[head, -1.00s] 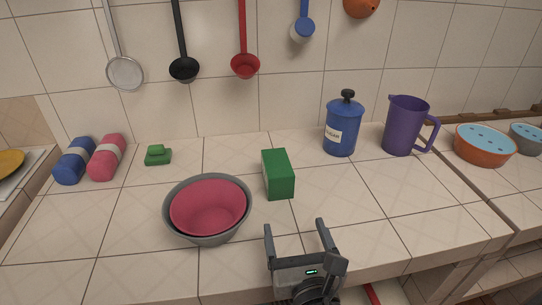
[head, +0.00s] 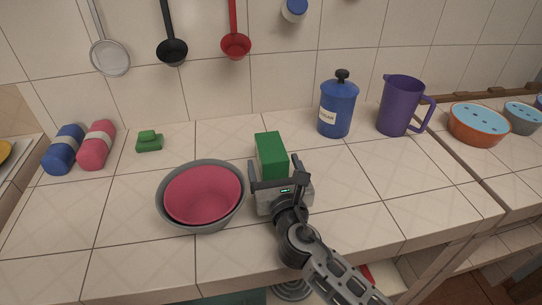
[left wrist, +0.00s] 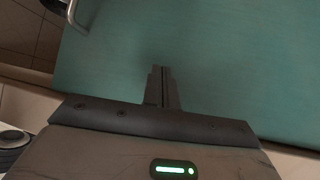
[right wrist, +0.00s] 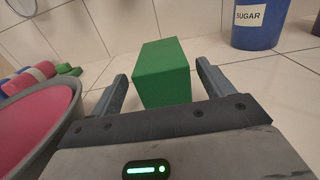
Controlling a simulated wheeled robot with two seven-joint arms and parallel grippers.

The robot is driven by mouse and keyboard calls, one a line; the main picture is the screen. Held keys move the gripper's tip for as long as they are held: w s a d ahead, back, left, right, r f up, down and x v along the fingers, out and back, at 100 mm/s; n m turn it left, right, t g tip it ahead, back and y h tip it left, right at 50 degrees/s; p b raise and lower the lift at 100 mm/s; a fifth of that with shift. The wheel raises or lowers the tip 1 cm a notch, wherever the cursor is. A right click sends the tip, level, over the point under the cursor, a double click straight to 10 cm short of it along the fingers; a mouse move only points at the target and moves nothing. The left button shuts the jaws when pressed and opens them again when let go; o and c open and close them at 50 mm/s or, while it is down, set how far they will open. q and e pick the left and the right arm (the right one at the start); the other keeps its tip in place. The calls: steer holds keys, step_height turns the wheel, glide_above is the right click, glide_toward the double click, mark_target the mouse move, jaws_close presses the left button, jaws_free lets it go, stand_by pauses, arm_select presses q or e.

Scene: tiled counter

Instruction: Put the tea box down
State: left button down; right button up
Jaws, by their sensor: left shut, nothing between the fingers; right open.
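The tea box, a plain green box (head: 270,153), stands upright on the tiled counter, right of the nested bowls. In the right wrist view the green box (right wrist: 162,75) sits ahead of and between the fingertips. My right gripper (head: 270,170) is open, with a finger on either side of the box's near end; I see gaps beside the box in the right wrist view (right wrist: 160,75). My left gripper (left wrist: 163,72) is shut and empty, in front of a teal panel; it does not show in the head view.
A pink bowl (head: 203,194) inside a grey bowl (head: 163,207) stands close left of my right gripper. A blue sugar canister (head: 337,108) and a purple pitcher (head: 398,106) stand to the right. A green sponge-like item (head: 149,141) lies back left. Counter right of the box is clear.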

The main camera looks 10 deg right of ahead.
mark_target(271, 153)
steer(key=w, duration=0.4)
steer(key=shift+w+d, duration=0.15)
steer(key=shift+w, duration=0.2)
steer(key=c, duration=1.2)
